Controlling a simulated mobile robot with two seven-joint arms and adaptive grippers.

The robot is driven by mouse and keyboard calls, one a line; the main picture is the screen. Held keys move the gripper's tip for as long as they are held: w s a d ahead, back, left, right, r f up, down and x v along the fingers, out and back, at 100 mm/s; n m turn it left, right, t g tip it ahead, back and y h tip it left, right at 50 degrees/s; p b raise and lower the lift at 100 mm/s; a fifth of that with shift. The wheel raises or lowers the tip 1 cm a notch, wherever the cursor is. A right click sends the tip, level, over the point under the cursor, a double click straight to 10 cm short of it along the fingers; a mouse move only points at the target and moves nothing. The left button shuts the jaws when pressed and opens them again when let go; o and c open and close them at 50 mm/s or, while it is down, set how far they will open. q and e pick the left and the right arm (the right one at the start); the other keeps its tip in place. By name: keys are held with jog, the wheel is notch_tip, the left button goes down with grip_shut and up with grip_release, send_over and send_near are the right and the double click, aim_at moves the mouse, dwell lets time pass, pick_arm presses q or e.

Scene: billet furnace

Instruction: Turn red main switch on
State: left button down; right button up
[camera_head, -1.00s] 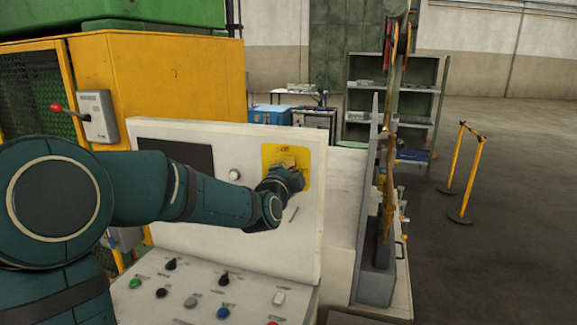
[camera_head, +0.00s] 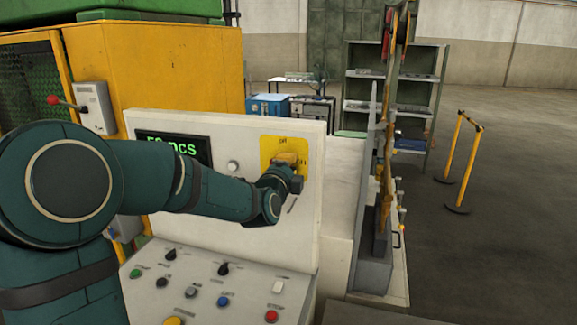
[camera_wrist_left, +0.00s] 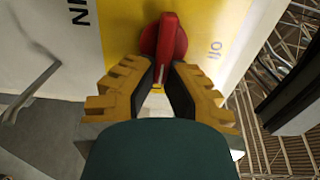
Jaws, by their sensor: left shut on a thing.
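The red main switch (camera_wrist_left: 165,40) shows in the left wrist view as a red rotary handle on a yellow plate (camera_wrist_left: 118,28) marked "Off" at right. My left gripper (camera_head: 290,162) is at this plate. In the left wrist view its two yellow fingers (camera_wrist_left: 164,78) are shut on the handle, one on each side. My right gripper is in neither view.
Below, a sloped desk (camera_head: 200,268) carries several buttons and knobs. A red-knobbed lever (camera_head: 53,100) is at left on the yellow cabinet. Open floor lies at right.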

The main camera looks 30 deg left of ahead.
pick_arm(q)
jog(key=shift+r, duration=0.1)
jog(key=c, duration=1)
grip_release()
jog(key=v, duration=1.2)
jog(key=shift+a, duration=0.1)
